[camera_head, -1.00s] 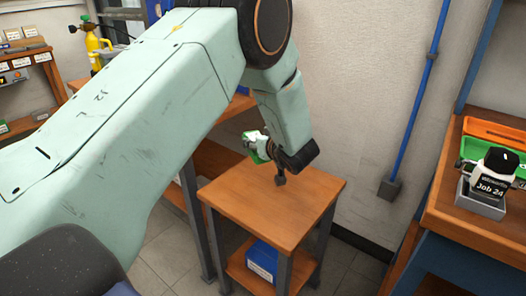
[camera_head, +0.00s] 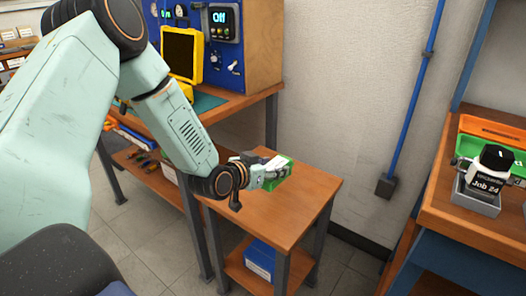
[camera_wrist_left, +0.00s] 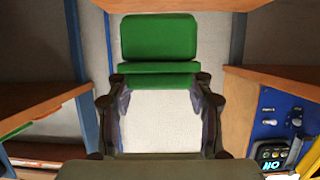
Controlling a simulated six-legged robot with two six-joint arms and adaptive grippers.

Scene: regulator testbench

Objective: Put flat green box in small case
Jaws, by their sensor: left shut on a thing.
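My left gripper (camera_head: 270,172) is shut on the flat green box (camera_head: 279,180) and holds it above the small wooden table. In the left wrist view, the green box (camera_wrist_left: 158,40) shows beyond the fingertips of the left gripper (camera_wrist_left: 158,88). A yellow case (camera_head: 183,53) stands open on the workbench behind, with its dark-lined lid raised. My arm hides its lower part. The box is apart from the case, to its lower right. My right gripper is not in view.
The small wooden table (camera_head: 287,215) has a clear top and a blue box (camera_head: 262,258) on its lower shelf. A blue panel (camera_head: 236,60) stands on the workbench (camera_head: 233,104). At right, a bench holds a green tray (camera_head: 485,148) and a device labelled Job 24 (camera_head: 487,183).

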